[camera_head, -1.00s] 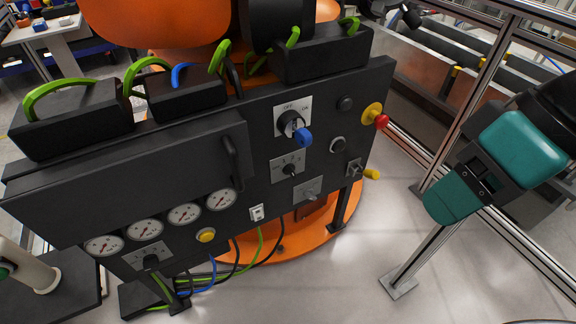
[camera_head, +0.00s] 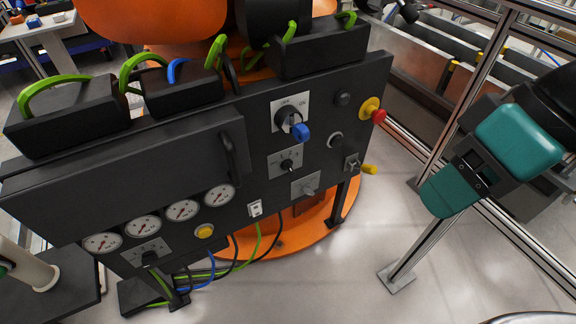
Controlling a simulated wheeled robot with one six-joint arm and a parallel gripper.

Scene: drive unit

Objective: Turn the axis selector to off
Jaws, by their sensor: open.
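A black control panel (camera_head: 255,150) stands tilted across the middle. Several rotary switches sit on it, and I cannot read which one is the axis selector. The upper switch (camera_head: 287,119) has a plate marked OFF and ON and a blue part (camera_head: 300,132) sticking out. Below it is a small black knob (camera_head: 287,165) on a grey plate with unreadable marks. A grey knob (camera_head: 308,189) sits lower right, and another black knob (camera_head: 149,258) is at lower left. My teal and black gripper (camera_head: 480,170) is at the right, open and empty, well away from the panel.
A red button on a yellow base (camera_head: 372,110) sits at the panel's right edge. Aluminium frame posts (camera_head: 455,130) stand at the right near my gripper. Green and blue cables (camera_head: 240,250) hang below the panel. Grey floor (camera_head: 345,260) in front is clear.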

